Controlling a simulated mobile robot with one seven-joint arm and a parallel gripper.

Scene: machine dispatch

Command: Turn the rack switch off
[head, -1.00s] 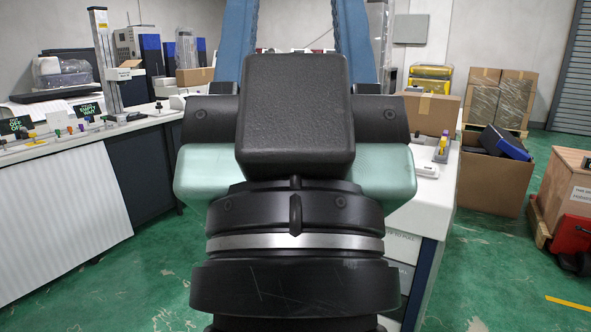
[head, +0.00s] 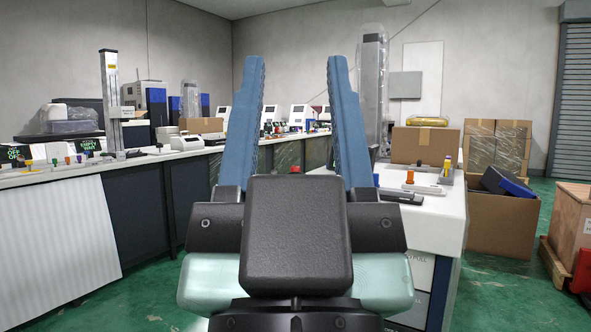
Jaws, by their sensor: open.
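My gripper (head: 296,60) is in the lower middle of the head view, its two blue fingers pointing up and apart. It is open, with nothing between the fingers but the far bench and wall behind. I cannot pick out a rack switch for certain. The gripper is well apart from all of these.
A white cabinet (head: 440,222) stands close at the right, with an orange-topped piece (head: 410,176) and a cardboard box (head: 421,145) on it. More boxes (head: 497,222) and a wooden crate (head: 568,232) stand farther right. Green floor (head: 150,290) is clear at lower left.

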